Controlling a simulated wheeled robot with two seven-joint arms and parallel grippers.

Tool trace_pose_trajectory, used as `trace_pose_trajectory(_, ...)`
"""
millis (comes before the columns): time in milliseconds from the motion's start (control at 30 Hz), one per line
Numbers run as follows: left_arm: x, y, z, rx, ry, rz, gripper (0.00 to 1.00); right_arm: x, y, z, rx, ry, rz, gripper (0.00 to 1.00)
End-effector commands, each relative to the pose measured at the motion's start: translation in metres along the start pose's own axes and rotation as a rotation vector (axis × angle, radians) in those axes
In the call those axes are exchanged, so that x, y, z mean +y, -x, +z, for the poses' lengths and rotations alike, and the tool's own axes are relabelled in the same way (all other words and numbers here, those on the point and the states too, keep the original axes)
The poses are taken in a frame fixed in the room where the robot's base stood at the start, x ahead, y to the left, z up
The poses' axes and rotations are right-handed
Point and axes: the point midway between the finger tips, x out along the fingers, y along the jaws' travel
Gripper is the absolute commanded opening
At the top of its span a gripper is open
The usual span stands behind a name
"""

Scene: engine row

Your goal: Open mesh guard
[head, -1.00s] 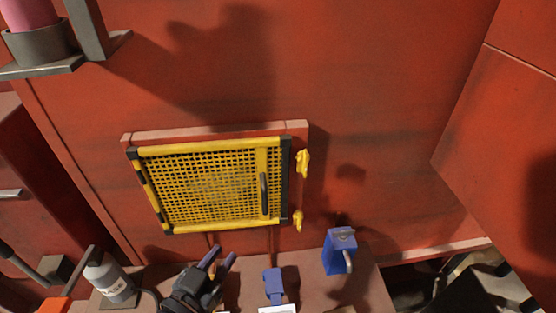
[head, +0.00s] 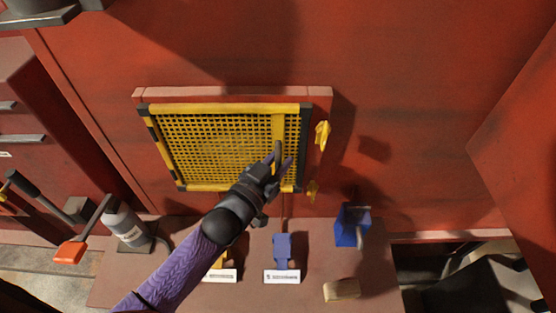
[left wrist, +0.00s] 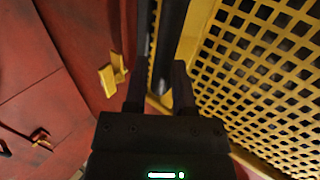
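The mesh guard (head: 215,140) is a yellow perforated panel with black corners, set shut in a red frame on the red wall. Its dark upright handle (head: 277,152) is on the yellow strip near its right side. My left gripper (head: 277,163) is at the lower part of the handle, fingers apart. In the left wrist view the mesh (left wrist: 265,65) fills the right, and the dark handle (left wrist: 168,45) runs between the two open fingers (left wrist: 160,88). I cannot tell whether they touch it. My right gripper is not in view.
Yellow latches (head: 322,133) sit right of the frame. Below, a ledge holds a grease bottle (head: 125,225), a blue block-like item (head: 351,226), a smaller blue item (head: 283,248) and a tan block (head: 341,290). An orange-ended tool (head: 70,250) is at left.

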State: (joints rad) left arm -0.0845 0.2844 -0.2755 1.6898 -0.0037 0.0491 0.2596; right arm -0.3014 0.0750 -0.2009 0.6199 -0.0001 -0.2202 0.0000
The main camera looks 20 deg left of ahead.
Motion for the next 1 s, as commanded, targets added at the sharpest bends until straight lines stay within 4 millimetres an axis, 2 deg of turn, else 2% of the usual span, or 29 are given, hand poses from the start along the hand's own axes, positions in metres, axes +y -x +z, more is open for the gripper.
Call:
trace_pose_trajectory(100,0.0000,0.0002,0.0001,0.000,0.000,0.000,0.32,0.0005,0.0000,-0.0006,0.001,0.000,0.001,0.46)
trace_pose_trajectory(167,0.0000,0.0003,0.0002,0.000,0.000,0.000,0.22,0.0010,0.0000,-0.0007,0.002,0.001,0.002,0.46)
trace_pose_trajectory(267,0.0000,0.0004,0.0002,-0.001,0.000,0.000,0.01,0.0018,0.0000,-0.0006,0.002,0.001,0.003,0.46)
trace_pose_trajectory(1000,0.0000,0.0006,0.0004,-0.001,0.000,0.000,0.00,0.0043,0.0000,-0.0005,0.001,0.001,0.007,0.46)
